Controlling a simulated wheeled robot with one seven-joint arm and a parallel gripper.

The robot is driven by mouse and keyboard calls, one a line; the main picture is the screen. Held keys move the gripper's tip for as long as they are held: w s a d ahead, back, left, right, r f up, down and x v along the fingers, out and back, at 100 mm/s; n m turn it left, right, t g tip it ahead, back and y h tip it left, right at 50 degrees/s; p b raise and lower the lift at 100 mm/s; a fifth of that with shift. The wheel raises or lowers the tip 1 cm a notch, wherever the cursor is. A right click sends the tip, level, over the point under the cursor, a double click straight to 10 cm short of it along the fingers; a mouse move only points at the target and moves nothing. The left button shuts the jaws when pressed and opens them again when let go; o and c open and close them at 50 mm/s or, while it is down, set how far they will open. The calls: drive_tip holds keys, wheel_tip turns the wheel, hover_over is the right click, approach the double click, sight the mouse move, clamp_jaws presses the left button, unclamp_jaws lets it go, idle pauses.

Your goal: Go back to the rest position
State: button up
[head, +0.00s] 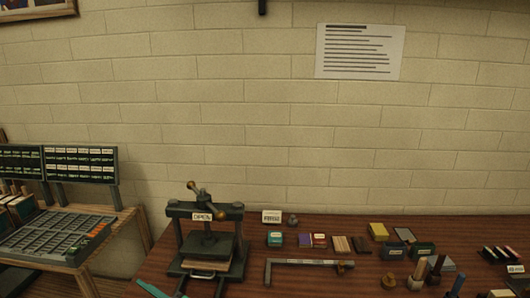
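My gripper does not show in the head view, the only view given. No part of my arm can be made out for certain. The head view looks at a pale brick wall with a brown wooden table (330,221) along its foot.
A dark screw press (207,243) labelled OPEN stands at the table's left. An L-shaped bar (300,263) lies beside it. Small boxes, blocks and upright tools crowd the right half. A wooden stand with a compartmented tray (58,238) is at far left. A paper notice (360,52) hangs above.

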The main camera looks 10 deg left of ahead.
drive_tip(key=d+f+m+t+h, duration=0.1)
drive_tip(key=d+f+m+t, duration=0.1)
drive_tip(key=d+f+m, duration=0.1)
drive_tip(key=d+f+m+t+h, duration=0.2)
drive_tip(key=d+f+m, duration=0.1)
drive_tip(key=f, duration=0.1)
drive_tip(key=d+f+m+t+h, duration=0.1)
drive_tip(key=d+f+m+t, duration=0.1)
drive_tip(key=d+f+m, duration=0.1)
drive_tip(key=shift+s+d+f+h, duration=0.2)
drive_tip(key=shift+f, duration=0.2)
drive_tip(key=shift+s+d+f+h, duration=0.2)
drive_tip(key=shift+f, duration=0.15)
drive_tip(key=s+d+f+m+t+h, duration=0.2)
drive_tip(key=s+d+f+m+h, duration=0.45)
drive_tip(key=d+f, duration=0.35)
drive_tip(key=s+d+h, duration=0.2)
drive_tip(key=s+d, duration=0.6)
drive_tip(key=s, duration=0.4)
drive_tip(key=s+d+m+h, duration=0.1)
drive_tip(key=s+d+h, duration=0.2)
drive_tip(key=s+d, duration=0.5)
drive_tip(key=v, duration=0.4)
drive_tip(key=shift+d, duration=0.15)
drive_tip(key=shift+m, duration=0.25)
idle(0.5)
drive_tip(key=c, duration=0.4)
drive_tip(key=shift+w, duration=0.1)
